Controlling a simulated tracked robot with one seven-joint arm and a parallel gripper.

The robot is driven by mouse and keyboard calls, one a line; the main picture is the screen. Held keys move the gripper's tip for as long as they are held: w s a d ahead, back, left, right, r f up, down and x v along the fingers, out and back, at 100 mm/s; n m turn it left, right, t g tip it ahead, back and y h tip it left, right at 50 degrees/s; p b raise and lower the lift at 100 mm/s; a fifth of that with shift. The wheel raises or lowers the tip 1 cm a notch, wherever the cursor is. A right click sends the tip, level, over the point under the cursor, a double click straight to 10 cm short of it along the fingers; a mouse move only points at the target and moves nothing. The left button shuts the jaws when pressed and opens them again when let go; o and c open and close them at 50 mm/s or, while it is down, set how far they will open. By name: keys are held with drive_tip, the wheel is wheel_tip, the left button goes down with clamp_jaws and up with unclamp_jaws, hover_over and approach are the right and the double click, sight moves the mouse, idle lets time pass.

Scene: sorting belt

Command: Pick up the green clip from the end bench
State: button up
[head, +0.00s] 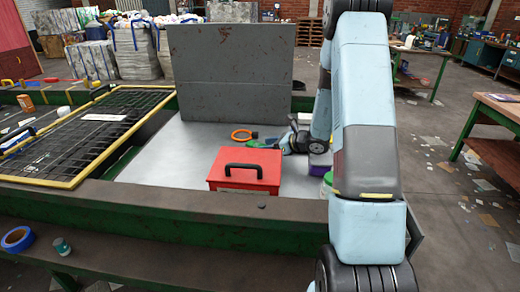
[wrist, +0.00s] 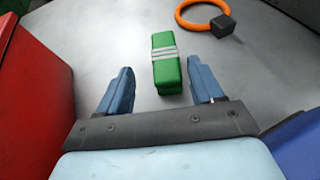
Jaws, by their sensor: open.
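The green clip (wrist: 166,70) is a small green block with a pale grey band across it. In the wrist view it lies on the grey surface of the end bench (head: 165,150), between and slightly beyond the two blue fingers of my gripper (wrist: 160,72). My gripper is open, with a visible gap on each side of the clip. In the head view my gripper (head: 292,141) is low over the bench, behind the red toolbox; a bit of green shows there, but I cannot tell clip from finger.
The red toolbox (head: 245,178) stands close on the left, also in the wrist view (wrist: 30,95). An orange ring (head: 241,134) lies beyond. A purple-blue box (head: 320,164) and a green-and-white tub (head: 327,183) stand right. A grey panel (head: 230,75) rises behind.

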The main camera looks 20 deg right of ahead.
sight(259, 145)
drive_tip(key=x, duration=0.4)
drive_tip(key=shift+w+f, duration=0.1)
drive_tip(key=shift+w, duration=0.25)
drive_tip(key=c, duration=1)
